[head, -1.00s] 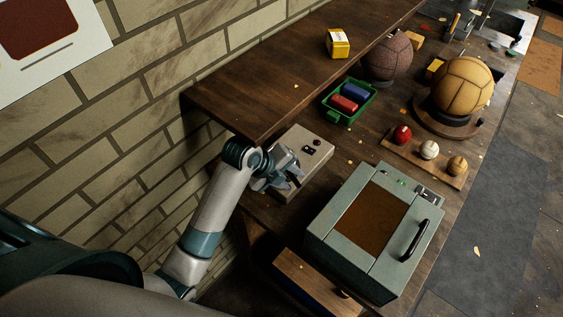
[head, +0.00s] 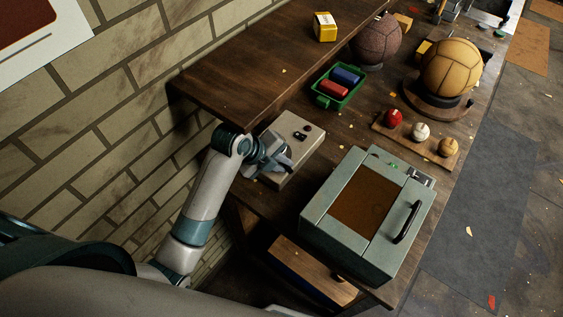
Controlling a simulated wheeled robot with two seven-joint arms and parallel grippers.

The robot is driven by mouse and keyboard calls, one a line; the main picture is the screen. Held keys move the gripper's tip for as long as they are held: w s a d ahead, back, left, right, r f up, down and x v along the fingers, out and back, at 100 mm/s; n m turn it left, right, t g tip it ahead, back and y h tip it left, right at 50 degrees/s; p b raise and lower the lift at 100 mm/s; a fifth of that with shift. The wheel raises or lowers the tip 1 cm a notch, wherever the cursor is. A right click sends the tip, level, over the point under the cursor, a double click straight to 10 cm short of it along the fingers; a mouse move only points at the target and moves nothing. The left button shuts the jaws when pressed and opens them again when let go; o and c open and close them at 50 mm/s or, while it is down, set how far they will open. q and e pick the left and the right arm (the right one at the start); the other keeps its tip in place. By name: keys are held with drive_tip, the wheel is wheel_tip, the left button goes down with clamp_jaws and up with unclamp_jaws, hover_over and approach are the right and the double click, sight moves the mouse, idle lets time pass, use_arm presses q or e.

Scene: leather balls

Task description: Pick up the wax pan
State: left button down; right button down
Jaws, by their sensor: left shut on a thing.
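My left gripper (head: 283,163) is at the near left end of a grey box with dark knobs (head: 300,135), on the workbench. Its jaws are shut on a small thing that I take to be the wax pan. The gripper covers nearly all of it, so its shape and whether it touches the box cannot be made out. My right gripper is not in view.
A grey-green machine with a brown window and black handle (head: 333,243) stands to the right. A raised wooden shelf (head: 262,75) runs along the brick wall. Behind are a green tray (head: 322,101), large balls and a board of small balls (head: 408,136).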

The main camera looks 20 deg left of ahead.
use_arm(q)
drive_tip(key=shift+w+b, duration=0.1)
drive_tip(key=shift+b, duration=0.2)
drive_tip(key=shift+s+a, duration=0.25)
drive_tip(key=s+a+b, duration=0.8)
drive_tip(key=s+a, duration=0.2)
drive_tip(key=s, duration=0.3)
drive_tip(key=shift+s+a+r, duration=0.2)
drive_tip(key=shift+s+a, duration=0.1)
drive_tip(key=shift+a, duration=0.1)
drive_tip(key=shift+s, duration=0.1)
